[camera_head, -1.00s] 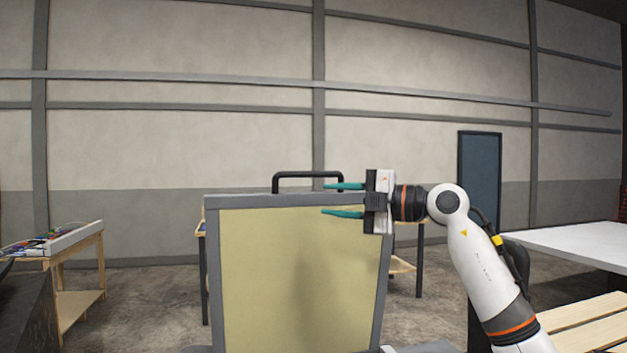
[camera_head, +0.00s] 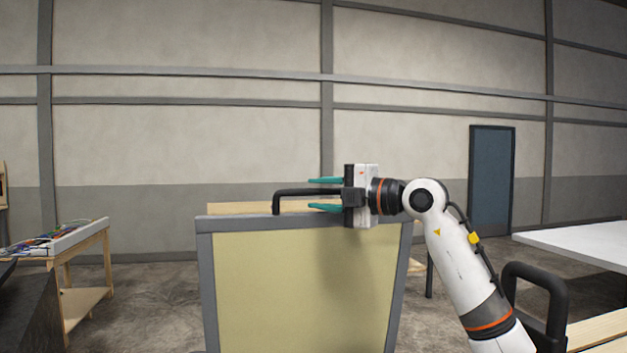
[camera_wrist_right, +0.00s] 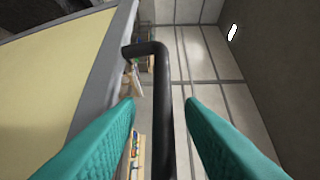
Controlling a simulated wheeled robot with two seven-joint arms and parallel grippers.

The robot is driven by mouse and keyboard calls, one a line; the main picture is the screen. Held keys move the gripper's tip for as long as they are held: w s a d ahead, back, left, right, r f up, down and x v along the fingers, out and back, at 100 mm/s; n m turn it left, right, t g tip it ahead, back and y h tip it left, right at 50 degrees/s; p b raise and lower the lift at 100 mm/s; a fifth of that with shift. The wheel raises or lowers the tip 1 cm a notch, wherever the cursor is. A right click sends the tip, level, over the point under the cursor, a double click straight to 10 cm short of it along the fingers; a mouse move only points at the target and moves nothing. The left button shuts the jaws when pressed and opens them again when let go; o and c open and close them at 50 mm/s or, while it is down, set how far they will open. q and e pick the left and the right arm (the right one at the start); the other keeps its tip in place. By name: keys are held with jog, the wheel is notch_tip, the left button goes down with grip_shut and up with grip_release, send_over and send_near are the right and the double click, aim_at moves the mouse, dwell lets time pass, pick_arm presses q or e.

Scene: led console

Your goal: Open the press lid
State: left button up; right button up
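The press lid (camera_head: 300,280) is a pale yellow panel in a grey frame. It stands raised, facing me, in the lower middle of the head view. Its black bar handle (camera_head: 290,192) rises from the top edge; the right end is hidden behind my right gripper (camera_head: 312,194). The right gripper's teal fingers are apart, one above and one below the bar. In the right wrist view the handle (camera_wrist_right: 166,125) runs between the open fingers, with a gap on both sides. The lid's grey edge (camera_wrist_right: 105,65) shows left of it. My left gripper is not in view.
A wooden bench (camera_head: 85,255) with a tray of coloured items stands at the left. A white tabletop (camera_head: 580,238) is at the right, with a black looped bar (camera_head: 540,272) in front of it. A wooden table edge shows behind the lid.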

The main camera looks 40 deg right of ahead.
jog(key=shift+p+x, duration=0.3)
jog(key=shift+x, duration=0.7)
grip_shut()
jog(key=s+a+f+n+t+b, duration=0.1)
jog(key=s+a+f+b, duration=0.1)
jog(key=s+b, duration=0.4)
jog(key=shift+s+a+b, duration=0.4)
jog(key=shift+a+b, duration=0.3)
jog(key=shift+a, duration=0.2)
